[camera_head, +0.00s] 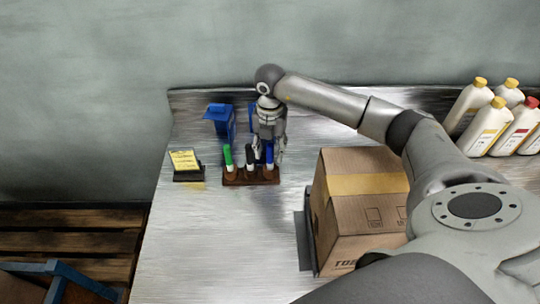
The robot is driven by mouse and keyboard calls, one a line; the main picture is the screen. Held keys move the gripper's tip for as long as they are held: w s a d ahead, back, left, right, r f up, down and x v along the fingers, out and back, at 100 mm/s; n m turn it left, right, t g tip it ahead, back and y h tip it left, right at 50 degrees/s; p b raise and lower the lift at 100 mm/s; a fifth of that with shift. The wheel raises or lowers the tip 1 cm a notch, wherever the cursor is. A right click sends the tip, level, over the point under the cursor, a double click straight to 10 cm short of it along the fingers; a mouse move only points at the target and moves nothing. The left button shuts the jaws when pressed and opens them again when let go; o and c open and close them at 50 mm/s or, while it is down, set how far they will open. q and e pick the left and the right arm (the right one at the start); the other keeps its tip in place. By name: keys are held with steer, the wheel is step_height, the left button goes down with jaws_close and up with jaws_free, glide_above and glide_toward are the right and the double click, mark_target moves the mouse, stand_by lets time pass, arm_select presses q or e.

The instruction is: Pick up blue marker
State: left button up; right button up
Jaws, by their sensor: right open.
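The blue marker (269,156) stands upright in a brown holder (251,182) on the metal table. A black marker (250,158) and a green marker (228,158) stand to its left in the same holder. My right gripper (268,152) reaches down from above at the blue marker, with its open fingers close around or beside it. I cannot tell whether the fingers touch the marker. My left gripper is not in view.
A cardboard box (352,225) stands to the right of the holder. Several white bottles (487,125) stand at the back right. A yellow notepad (186,161) and a blue object (220,120) are left of the gripper. The front left of the table is clear.

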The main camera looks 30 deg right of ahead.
mark_target(270, 155)
steer(key=shift+f, duration=1.5)
steer(key=c, duration=0.9)
steer(key=shift+r, duration=0.1)
